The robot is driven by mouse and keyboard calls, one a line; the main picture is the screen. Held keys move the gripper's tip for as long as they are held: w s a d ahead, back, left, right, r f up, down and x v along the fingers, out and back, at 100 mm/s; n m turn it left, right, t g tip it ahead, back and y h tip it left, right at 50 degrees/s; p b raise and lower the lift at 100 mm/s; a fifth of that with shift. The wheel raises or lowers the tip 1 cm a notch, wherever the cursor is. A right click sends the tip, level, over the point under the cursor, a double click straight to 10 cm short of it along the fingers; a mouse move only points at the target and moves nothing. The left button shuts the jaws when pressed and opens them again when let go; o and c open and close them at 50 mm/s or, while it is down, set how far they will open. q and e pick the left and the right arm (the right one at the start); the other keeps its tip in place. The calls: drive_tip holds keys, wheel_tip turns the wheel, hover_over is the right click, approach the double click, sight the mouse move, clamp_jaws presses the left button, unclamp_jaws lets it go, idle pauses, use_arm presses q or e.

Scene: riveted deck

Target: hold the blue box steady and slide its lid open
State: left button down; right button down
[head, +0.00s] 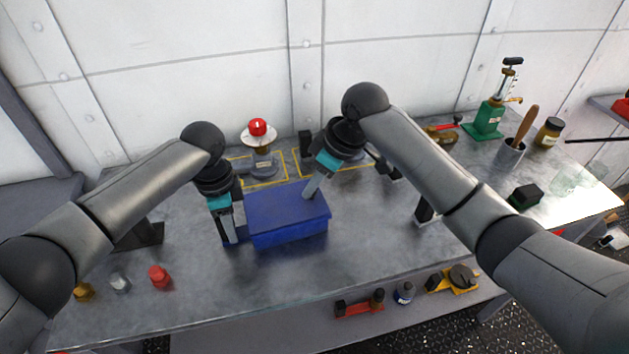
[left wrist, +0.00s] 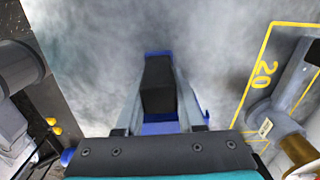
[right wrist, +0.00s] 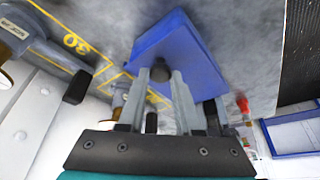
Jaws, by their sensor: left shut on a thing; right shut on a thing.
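The blue box (head: 290,236) stands on the grey workbench, with its flat blue lid (head: 275,205) on top. The lid also shows in the right wrist view (right wrist: 190,42). My left gripper (head: 230,238) is at the box's left end, shut on a part of the box there; in the left wrist view a dark block (left wrist: 158,88) and blue pieces show between the fingers. My right gripper (head: 310,194) reaches down to the lid's right part, shut on a small dark knob (right wrist: 160,72) on the lid. I cannot tell whether the lid has any gap.
Small red (head: 159,277), grey and yellow pieces lie at the front left. The bench in front of the box is clear.

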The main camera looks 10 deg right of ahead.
use_arm(q)
drive_tip(key=shift+a, duration=0.1)
use_arm(e)
drive_tip(key=d, duration=0.9)
drive_tip(key=shift+w, duration=0.35)
drive_tip(key=c, duration=0.6)
unclamp_jaws()
drive_tip(key=shift+a, duration=0.1)
drive_tip(key=v, duration=1.2)
